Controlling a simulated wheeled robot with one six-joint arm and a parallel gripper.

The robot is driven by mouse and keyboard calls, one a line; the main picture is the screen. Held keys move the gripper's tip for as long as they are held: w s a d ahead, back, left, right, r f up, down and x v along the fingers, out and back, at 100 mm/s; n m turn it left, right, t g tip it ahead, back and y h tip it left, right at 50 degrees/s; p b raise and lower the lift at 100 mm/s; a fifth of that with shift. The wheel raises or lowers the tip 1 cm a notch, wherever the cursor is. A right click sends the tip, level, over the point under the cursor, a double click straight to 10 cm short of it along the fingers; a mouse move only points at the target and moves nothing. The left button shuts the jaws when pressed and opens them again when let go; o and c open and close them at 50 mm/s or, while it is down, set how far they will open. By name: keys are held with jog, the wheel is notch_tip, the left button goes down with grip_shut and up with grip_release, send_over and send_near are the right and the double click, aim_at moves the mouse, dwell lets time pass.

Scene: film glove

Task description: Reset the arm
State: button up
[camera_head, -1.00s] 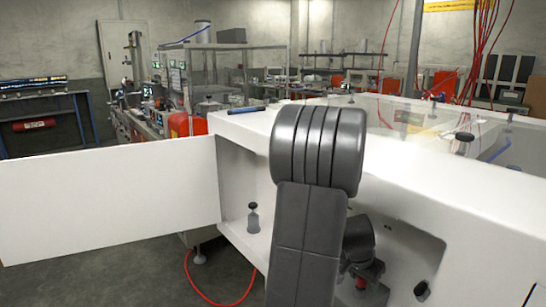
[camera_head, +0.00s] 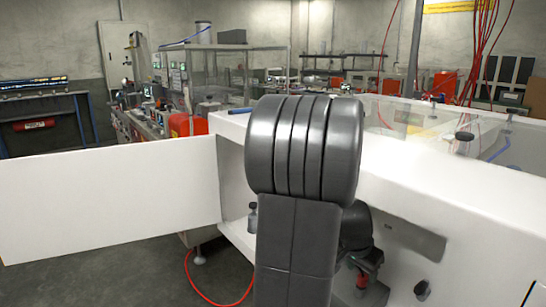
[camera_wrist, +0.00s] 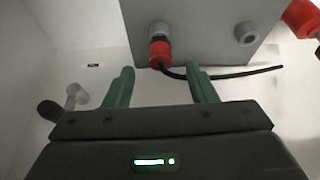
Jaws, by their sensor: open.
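My gripper (camera_wrist: 160,69) shows in the wrist view with its two green fingers apart and nothing between them. Beyond the fingertips is a grey box (camera_wrist: 196,32) with a red plug (camera_wrist: 159,52) on its face and a black cable (camera_wrist: 225,74) running right. I cannot tell whether the fingers touch the cable. My dark grey arm fills the middle of the head view, in front of a white cabinet (camera_head: 455,185). It hides much of the cabinet's opening, and my gripper cannot be made out there.
A white open door panel (camera_head: 110,195) stands left of the cabinet. A dark-topped knob (camera_head: 252,218) shows inside the opening. A clear tank (camera_head: 490,130) is at the back right. A red hose (camera_head: 215,300) lies on the floor. Benches with equipment line the back.

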aim_at(364, 275)
jog(key=b+x, duration=0.1)
jog(key=x, duration=0.6)
notch_tip(364, 275, up, 3)
jog(key=p, duration=0.2)
jog(key=shift+f+p, duration=0.15)
jog(key=shift+p, duration=0.25)
jog(key=shift+r+p, duration=0.65)
jog(key=shift+p, duration=0.95)
jog(key=shift+r+p, duration=1)
jog(key=shift+r, duration=0.6)
jog(key=shift+a+f, duration=0.1)
